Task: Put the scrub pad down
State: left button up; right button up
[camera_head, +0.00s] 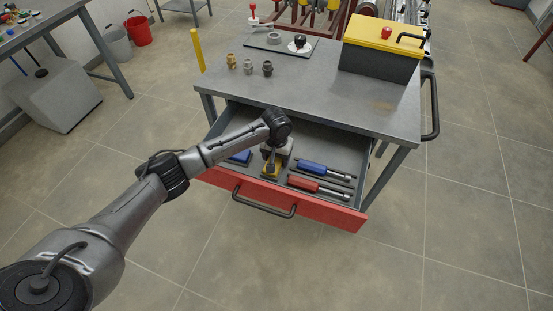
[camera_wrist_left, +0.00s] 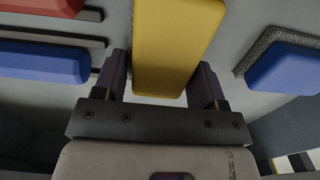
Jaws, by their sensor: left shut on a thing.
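My left gripper (camera_head: 272,163) is inside the open drawer (camera_head: 330,213) of the grey workbench, pointing down. It is shut on a yellow pad, seemingly the scrub pad (camera_wrist_left: 180,45), which lies between its two fingers in the left wrist view. Only a little of the yellow shows under the gripper in the head view. The pad is at or just above the drawer floor; I cannot tell whether it touches. A blue pad (camera_head: 240,156) with a grey rough layer lies beside it. My right gripper is not in view.
A blue-handled tool (camera_head: 314,167) and a red-handled tool (camera_head: 305,183) lie in the drawer to the right of the gripper. A yellow-lidded box (camera_head: 378,55), several fittings (camera_head: 248,65) and a dark mat stand on the bench top above.

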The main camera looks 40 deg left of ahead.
pick_arm(q)
jog(key=shift+f, duration=0.2)
jog(key=o, duration=1)
notch_tip(320, 180, up, 11)
jog(key=p, duration=0.4)
jog(key=shift+f, duration=0.2)
jog(key=shift+r, duration=0.85)
